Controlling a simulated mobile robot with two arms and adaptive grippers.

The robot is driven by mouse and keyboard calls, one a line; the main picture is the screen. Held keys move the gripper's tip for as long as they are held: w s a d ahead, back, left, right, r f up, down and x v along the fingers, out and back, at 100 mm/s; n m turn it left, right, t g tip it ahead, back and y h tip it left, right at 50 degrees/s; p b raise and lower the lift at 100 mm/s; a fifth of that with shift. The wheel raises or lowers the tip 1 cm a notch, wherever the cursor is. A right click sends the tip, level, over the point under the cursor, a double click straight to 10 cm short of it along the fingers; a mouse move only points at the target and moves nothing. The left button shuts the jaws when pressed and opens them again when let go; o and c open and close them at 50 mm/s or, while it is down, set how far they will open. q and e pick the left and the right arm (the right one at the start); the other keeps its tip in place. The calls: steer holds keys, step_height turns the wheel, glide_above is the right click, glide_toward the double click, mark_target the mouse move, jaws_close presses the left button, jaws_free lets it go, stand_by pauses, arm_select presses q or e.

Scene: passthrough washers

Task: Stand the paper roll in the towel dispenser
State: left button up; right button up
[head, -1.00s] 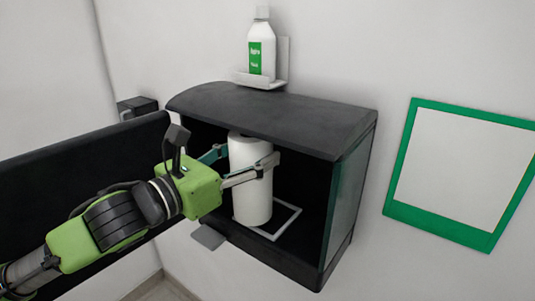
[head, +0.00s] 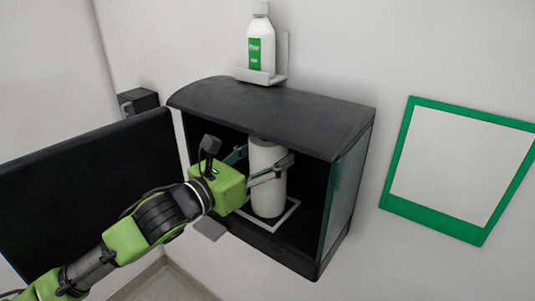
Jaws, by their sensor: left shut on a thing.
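The white paper roll (head: 267,194) stands upright inside the black towel dispenser (head: 270,107), which is open at the front and fixed to the wall. My left gripper (head: 268,169) reaches in from the left and is shut on the roll at about mid-height, one finger on each side. The roll's lower end is within or just above a white square outline (head: 290,213) on the dispenser floor. I cannot tell whether it touches the floor. The roll's top is partly hidden under the dispenser's roof. My right gripper is not in view.
The dispenser's open black door (head: 85,190) hangs to the left, behind my left arm. A white bottle with a green label (head: 261,45) stands on a wall bracket (head: 262,77) above the dispenser. A green-framed panel (head: 460,170) is on the wall at the right.

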arm_select(q)
steer(key=o, duration=1.8)
steer(key=shift+f, duration=0.15)
steer(key=shift+o, duration=1.1)
